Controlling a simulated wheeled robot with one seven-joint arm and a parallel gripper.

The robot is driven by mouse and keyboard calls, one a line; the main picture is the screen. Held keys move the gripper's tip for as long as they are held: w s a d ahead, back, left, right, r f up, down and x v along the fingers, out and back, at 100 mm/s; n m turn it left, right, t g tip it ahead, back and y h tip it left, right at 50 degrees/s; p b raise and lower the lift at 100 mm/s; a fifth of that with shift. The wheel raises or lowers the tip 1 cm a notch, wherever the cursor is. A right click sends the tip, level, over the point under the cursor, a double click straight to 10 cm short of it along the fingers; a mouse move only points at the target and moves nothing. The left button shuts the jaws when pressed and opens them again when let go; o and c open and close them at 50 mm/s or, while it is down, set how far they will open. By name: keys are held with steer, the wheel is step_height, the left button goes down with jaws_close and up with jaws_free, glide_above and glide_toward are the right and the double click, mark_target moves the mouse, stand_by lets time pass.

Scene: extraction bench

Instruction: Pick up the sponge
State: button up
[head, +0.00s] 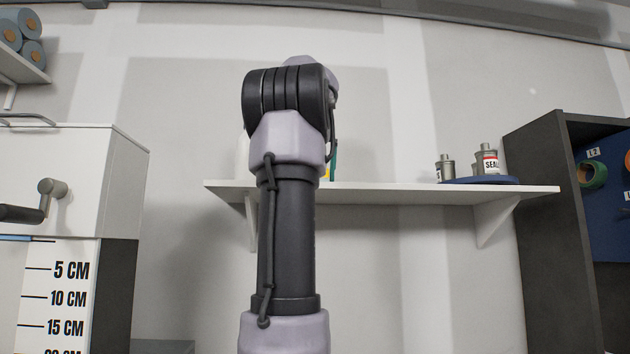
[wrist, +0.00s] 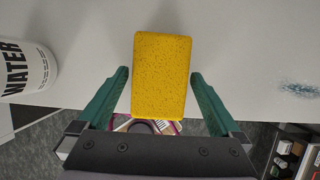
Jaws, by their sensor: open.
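A yellow sponge (wrist: 161,72) lies on the white shelf (wrist: 250,60) in the wrist view, its near end at the shelf's edge. My gripper (wrist: 160,80) is open, with one green finger on each side of the sponge's near part and a gap on both sides. I cannot tell how far the fingers are above or below the sponge's height. In the head view my arm hides most of the sponge's place; a small yellow patch (head: 327,172) shows beside the arm above the shelf (head: 400,193).
A white container marked WATER (wrist: 25,68) stands left of the sponge. In the head view, small cans (head: 487,160) stand on a blue tray (head: 485,181) at the shelf's right. A dark cabinet (head: 550,220) borders the right.

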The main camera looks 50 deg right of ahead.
steer(key=shift+w+f, duration=0.1)
steer(key=shift+f, duration=0.15)
steer(key=c, duration=1.2)
steer(key=shift+o, duration=0.2)
steer(key=shift+a+r, duration=0.1)
steer(key=shift+r, duration=3.45)
steer(key=s+a, duration=1.2)
steer(key=s, duration=0.3)
steer(key=shift+s+a, duration=0.2)
steer(key=shift+a, duration=0.1)
